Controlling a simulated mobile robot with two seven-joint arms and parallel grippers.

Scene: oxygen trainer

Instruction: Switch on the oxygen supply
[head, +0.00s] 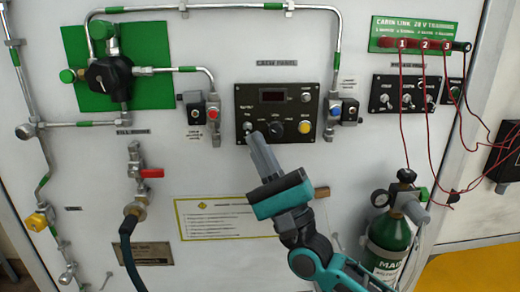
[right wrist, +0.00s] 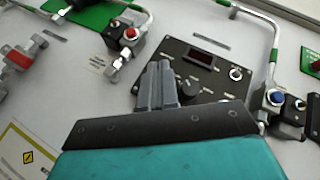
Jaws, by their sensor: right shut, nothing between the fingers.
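The black control panel (head: 290,110) is fixed to the white wall, and its label appears to read "CABIN PANEL". It has a dark display (head: 272,96), a knob (head: 275,131), a yellow button (head: 304,127) and a small silver control (head: 248,127) at lower left. My right gripper (head: 257,137) is shut and empty, its tips over the panel's lower left, close to that silver control; I cannot tell whether they touch. In the right wrist view the fingers (right wrist: 157,72) hide the panel's left part; the display (right wrist: 201,59) and knob (right wrist: 190,87) show. My left gripper is out of view.
Valves with a red button (head: 212,113) and a blue button (head: 335,110) flank the panel. A red-handled valve (head: 150,173) with a hose is at left. A green cylinder (head: 388,240) stands at lower right, near my right arm. Red wires (head: 403,120) hang above it.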

